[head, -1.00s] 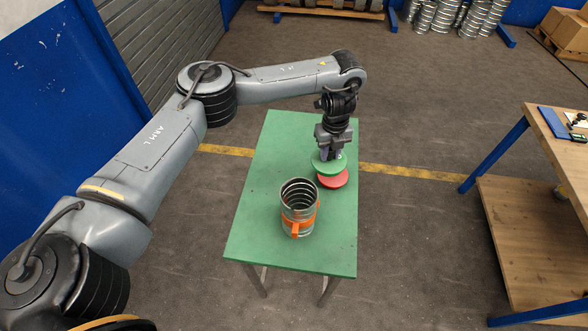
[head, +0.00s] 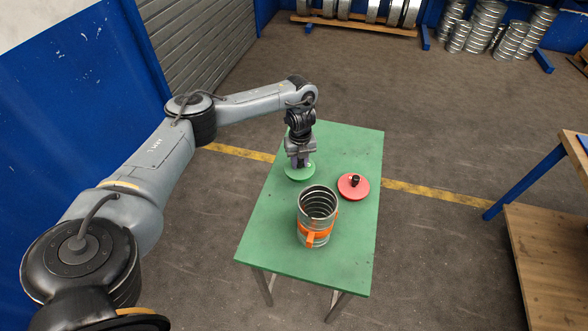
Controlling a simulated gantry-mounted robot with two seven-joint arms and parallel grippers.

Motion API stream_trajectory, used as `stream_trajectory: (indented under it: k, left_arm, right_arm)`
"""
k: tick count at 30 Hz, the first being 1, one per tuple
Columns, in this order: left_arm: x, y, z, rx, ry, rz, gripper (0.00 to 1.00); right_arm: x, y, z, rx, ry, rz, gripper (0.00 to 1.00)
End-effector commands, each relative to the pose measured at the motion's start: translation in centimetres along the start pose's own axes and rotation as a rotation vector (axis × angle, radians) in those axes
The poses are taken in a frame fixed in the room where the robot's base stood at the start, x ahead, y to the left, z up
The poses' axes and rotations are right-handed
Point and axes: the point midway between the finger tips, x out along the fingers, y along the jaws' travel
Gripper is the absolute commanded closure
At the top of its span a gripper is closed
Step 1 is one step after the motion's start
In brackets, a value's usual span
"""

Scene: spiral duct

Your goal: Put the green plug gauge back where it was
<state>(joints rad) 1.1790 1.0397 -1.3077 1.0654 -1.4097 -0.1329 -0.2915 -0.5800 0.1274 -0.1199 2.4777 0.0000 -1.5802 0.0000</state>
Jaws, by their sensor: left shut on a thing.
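The green plug gauge (head: 298,174) is a flat green disc in my left gripper (head: 300,164), which is shut on it from above. It is over the left part of the green table, behind and left of the spiral duct; I cannot tell whether it touches the top. Its handle is mostly hidden by the fingers. The red plug gauge (head: 362,190), a red disc with a black knob, lies on the table to the right. The metal spiral duct (head: 318,202) stands upright with an orange clamp (head: 315,234) around it. My right gripper is not in view.
The green table (head: 345,140) has bare room at its back and along its front left. A wooden workbench (head: 545,240) with blue legs stands at the right. Metal duct pieces (head: 485,25) stand far off at the back.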

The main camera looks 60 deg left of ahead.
Motion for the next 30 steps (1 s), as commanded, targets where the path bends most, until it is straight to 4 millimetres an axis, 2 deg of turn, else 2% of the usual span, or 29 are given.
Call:
stream_trajectory:
  k: [3,8,14,21,30]
  left_arm:
    - [0.8,0.8,1.4,-0.002,0.000,-0.002,1.00]
    - [1.4,1.3,2.2,0.000,-0.001,-0.003,1.00]
    - [2.4,1.4,2.2,0.001,0.001,-0.001,1.00]
    - [5.2,1.4,2.2,0.000,0.000,-0.001,1.00]
    - [5.5,1.3,2.2,0.001,0.000,-0.003,1.00]
  right_arm:
    - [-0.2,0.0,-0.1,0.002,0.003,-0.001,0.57]
    - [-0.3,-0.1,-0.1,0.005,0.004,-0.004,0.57]
    - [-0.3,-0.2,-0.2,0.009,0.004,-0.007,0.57]
    - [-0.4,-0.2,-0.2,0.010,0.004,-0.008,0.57]
    - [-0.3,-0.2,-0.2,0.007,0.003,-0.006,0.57]
